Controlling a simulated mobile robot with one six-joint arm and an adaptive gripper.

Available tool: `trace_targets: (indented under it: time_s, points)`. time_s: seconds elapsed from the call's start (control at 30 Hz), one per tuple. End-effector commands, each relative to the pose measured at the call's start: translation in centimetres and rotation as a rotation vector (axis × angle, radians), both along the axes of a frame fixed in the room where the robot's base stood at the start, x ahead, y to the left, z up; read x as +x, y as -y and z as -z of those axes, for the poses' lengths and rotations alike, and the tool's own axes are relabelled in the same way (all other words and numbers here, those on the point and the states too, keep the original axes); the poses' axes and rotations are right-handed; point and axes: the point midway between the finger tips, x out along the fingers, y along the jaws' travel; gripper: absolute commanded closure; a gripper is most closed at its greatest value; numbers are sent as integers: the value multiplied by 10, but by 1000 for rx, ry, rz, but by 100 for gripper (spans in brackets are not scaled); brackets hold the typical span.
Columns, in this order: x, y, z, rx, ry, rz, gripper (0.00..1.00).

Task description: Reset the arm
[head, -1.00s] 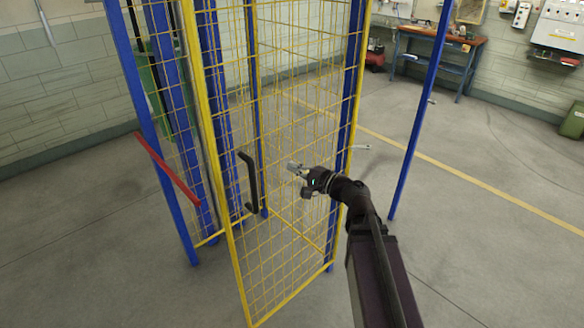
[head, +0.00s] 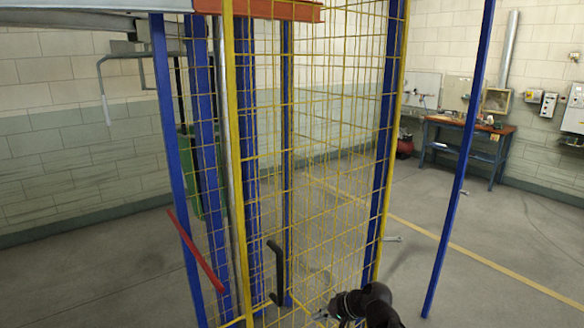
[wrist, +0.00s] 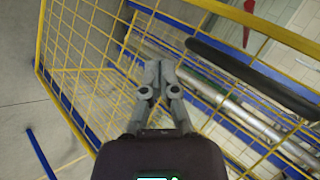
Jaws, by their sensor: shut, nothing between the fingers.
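My gripper (head: 322,314) is at the bottom edge of the head view, with part of my dark arm beside it. In the wrist view its grey fingers (wrist: 158,70) are shut and empty, in front of the yellow mesh door (head: 330,160). The door's black handle (head: 277,272) is up and left of the gripper in the head view. In the wrist view the handle (wrist: 250,78) is to the right of the fingers, apart from them. Most of my arm is out of the head view.
Blue posts (head: 460,150) frame the cage. A red bar (head: 195,250) slants at its left side. A workbench (head: 465,140) stands far back right. Open grey floor (head: 510,225) lies right of the cage.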

Motion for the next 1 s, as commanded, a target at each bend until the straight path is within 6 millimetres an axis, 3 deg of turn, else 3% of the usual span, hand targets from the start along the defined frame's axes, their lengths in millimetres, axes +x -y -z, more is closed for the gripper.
trace_targets:
  time_s: [0.2, 0.4, 0.7, 1.0]
  points:
    - [-25, 25, 34, -277, -74, -101, 100]
    - [-46, 56, 54, -525, -155, -177, 100]
    - [-66, 92, 62, -770, -248, -234, 100]
    - [-69, 98, 62, -804, -262, -242, 100]
